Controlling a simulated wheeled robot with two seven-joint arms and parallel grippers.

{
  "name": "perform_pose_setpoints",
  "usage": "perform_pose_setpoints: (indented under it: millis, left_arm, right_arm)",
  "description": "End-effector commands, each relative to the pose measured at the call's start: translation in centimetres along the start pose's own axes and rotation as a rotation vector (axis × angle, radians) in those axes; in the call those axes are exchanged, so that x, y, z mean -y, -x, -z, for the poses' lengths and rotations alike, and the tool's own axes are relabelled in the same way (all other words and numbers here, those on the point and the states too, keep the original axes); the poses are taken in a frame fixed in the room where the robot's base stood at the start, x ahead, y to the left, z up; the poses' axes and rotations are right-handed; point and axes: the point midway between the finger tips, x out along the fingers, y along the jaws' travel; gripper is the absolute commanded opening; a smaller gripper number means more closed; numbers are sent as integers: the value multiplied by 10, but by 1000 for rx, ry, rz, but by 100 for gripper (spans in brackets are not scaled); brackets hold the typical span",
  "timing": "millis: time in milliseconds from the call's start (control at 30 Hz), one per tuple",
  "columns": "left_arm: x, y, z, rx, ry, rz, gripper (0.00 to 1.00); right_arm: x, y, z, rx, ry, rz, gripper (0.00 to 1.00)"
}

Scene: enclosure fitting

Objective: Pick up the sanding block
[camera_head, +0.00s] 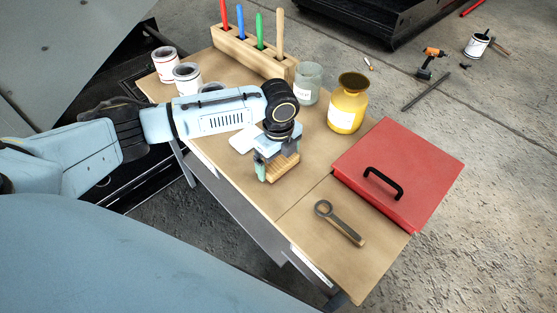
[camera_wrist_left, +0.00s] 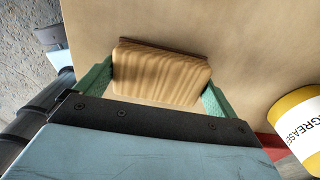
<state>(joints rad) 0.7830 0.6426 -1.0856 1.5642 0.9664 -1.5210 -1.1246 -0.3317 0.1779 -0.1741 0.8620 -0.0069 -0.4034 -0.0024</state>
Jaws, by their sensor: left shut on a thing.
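The sanding block (camera_wrist_left: 160,74) is a pale wooden block with striped grain and a darker brown layer along one edge. In the left wrist view it sits between the two green fingers of my left gripper (camera_wrist_left: 158,90), which are shut on its ends. In the head view the block (camera_head: 283,167) shows below my left gripper (camera_head: 277,165), over the wooden workbench (camera_head: 238,193). I cannot tell whether the block touches the bench top. My right gripper is not in view.
A red box (camera_head: 400,165) with a black handle and a ring-ended tool (camera_head: 338,221) lie to the right. A yellow grease jar (camera_head: 348,103), a glass jar (camera_head: 308,83), white tins (camera_head: 187,77) and a wooden rack (camera_head: 251,55) of coloured handles stand behind. Bare bench lies in front.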

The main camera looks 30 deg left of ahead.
Motion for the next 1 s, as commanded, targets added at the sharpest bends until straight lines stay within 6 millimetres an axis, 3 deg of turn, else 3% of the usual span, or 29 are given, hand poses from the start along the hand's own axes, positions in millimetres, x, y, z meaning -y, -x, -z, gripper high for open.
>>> perform_pose_setpoints:
  millis: [367,600,967,1000]
  left_arm:
    - [1,54,-1,0,0,3,71]
    - [1,92,0,0,0,2,71]
    - [1,99,0,-1,1,1,71]
    - [1,99,0,-1,1,1,93]
  right_arm:
    - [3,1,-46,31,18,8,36]
    - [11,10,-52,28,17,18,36]
    - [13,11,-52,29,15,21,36]
    - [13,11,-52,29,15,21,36]
